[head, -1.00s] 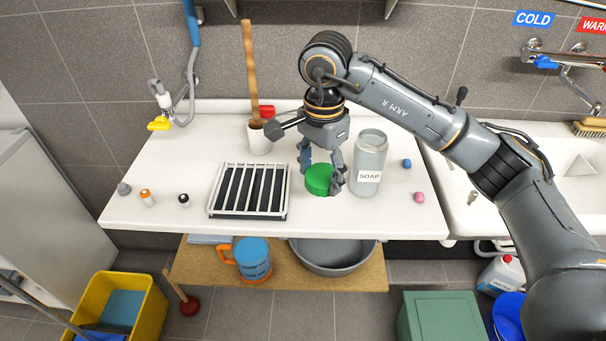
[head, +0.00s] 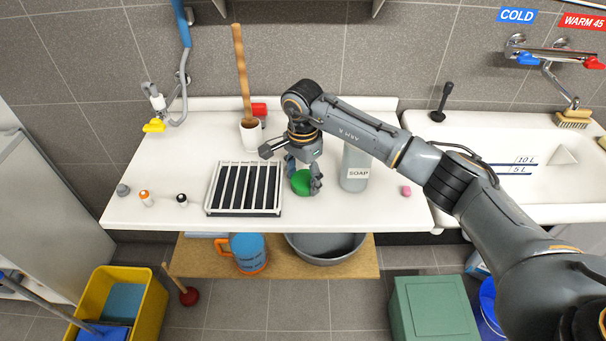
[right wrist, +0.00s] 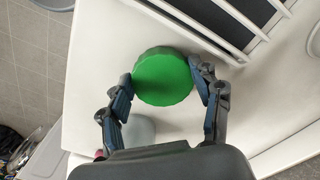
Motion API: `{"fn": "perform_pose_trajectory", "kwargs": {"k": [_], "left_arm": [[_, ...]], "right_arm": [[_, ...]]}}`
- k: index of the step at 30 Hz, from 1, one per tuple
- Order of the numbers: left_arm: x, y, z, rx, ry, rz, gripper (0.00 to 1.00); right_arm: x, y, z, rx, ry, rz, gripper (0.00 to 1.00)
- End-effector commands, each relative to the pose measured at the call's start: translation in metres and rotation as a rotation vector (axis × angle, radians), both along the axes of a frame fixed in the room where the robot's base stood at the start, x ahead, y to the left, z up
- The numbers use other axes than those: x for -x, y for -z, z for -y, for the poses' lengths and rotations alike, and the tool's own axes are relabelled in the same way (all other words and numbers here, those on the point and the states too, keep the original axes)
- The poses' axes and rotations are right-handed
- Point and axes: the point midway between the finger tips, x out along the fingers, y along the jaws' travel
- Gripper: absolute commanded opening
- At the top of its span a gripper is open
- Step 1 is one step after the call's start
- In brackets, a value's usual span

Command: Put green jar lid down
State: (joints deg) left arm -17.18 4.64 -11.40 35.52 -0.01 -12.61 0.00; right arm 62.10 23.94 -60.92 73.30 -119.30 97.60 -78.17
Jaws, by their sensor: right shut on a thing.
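The green jar lid (head: 301,182) is held between the fingers of my right gripper (head: 304,178), low over the white counter, just right of the slatted rack. It looks tilted in the head view; whether it touches the counter I cannot tell. In the right wrist view both fingers of the gripper (right wrist: 163,74) press on opposite sides of the round lid (right wrist: 163,88). The grey jar marked SOAP (head: 355,172) stands upright on the counter right of the gripper, partly hidden by my arm. My left gripper is not in view.
The slatted rack (head: 213,207) lies close left of the lid. A cup (head: 252,142) with a wooden stick stands behind. A pink item (head: 406,191) lies right of the jar, and several small items stand at the left. The counter's front strip (head: 325,218) is clear.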

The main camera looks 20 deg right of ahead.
Motion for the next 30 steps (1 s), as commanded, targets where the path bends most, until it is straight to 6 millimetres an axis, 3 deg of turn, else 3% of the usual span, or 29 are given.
{"fn": "perform_pose_trajectory", "kwargs": {"k": [7,8,9,22,30], "left_arm": [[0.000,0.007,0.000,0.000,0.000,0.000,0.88],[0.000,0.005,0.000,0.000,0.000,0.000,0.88],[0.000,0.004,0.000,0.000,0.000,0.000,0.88],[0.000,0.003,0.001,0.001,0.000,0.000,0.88],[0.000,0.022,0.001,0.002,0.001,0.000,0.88]], "right_arm": [[0.000,0.005,0.000,0.000,0.001,0.000,0.20],[0.000,0.004,0.000,0.000,0.001,0.000,0.69],[0.000,0.003,0.000,0.000,0.001,0.000,0.73],[-0.001,-0.004,0.000,0.000,0.001,0.002,0.73],[-0.002,-0.058,0.000,0.000,0.002,0.007,0.73]]}}
